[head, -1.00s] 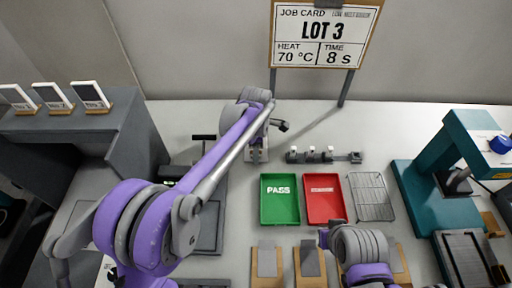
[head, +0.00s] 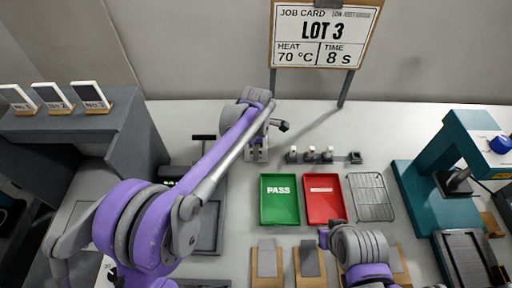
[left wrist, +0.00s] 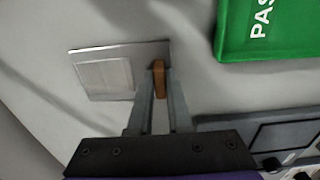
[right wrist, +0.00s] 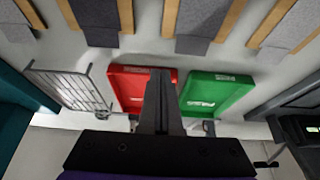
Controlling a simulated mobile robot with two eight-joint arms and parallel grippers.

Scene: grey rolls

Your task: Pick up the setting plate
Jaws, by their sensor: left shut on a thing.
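The setting plate (left wrist: 104,72) is a flat grey metal plate with a lighter square panel and a brown grip tab (left wrist: 159,79) at one end. It shows in the left wrist view, upper left, over the pale bench. My left gripper (left wrist: 158,98) is shut on the tab. In the head view my left gripper (head: 257,154) is at the back of the bench, left of the small block row; I cannot make out the plate there. My right gripper (right wrist: 162,78) has its fingers together and nothing seen between them, above the trays.
The green PASS tray (head: 280,200), red tray (head: 323,199) and wire rack (head: 371,197) stand mid-bench. A row of small blocks (head: 327,156) lies behind them. Wooden boards with grey cloths (head: 310,263) are in front. A teal press (head: 440,160) stands at right.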

